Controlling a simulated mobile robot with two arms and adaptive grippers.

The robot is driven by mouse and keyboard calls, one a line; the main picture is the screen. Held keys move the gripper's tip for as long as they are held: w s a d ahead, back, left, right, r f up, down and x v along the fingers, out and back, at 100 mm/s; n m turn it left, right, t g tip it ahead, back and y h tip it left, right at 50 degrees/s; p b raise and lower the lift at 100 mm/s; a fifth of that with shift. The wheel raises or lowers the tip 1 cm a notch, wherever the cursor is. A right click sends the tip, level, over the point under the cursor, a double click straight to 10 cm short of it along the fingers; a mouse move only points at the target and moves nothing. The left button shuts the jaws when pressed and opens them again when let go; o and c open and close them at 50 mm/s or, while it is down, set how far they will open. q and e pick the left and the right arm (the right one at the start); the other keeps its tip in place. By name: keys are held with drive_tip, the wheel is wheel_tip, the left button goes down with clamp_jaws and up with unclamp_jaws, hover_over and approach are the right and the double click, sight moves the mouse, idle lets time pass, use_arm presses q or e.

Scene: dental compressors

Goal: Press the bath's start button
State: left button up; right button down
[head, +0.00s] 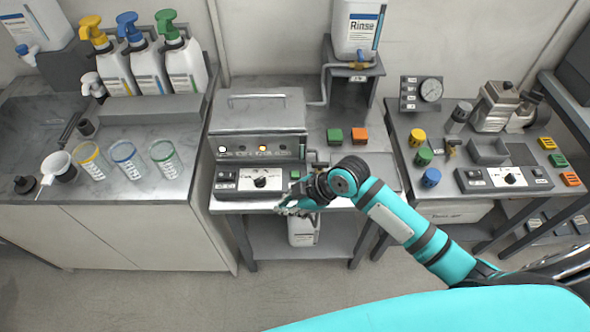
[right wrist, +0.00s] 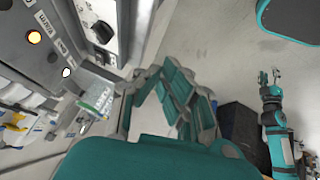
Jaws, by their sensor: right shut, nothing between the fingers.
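The bath (head: 258,118) is a grey metal unit with a closed, handled lid on the middle bench. Lit white and amber lamps show on its front. A control box (head: 235,181) with switches and a black dial (head: 260,182) stands in front of it. A small green button (head: 295,174) shows at the box's right end; I cannot read its label. My right gripper (head: 288,207) is shut and empty at the bench's front edge, just below that end, apart from the button as far as I can tell. The right wrist view shows its fingers (right wrist: 165,92) and the dial (right wrist: 103,32). My left gripper (right wrist: 269,74) appears small there, fingers apart.
A Rinse container (head: 357,28) stands on a raised shelf behind. The right bench holds a similar control box (head: 505,179) and a gauge (head: 430,90).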

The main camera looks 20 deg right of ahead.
drive_tip(key=w+d+r+n, duration=0.2)
drive_tip(key=w+d+r, duration=0.1)
drive_tip(key=w, duration=0.3)
drive_tip(key=w+d+r+n+t+y, duration=0.1)
drive_tip(key=w+d+r+n, duration=0.1)
drive_tip(key=w, duration=0.4)
drive_tip(key=shift+w+d+r, duration=0.4)
drive_tip(key=shift+d, duration=0.2)
drive_tip(key=b, duration=0.6)
hover_over(295, 176)
wheel_tip(295, 176, down, 8)
drive_tip(key=shift+w+f, duration=0.1)
drive_tip(key=shift+f, duration=0.35)
drive_tip(key=shift+f+b, duration=0.35)
drive_tip(key=shift+b, duration=0.3)
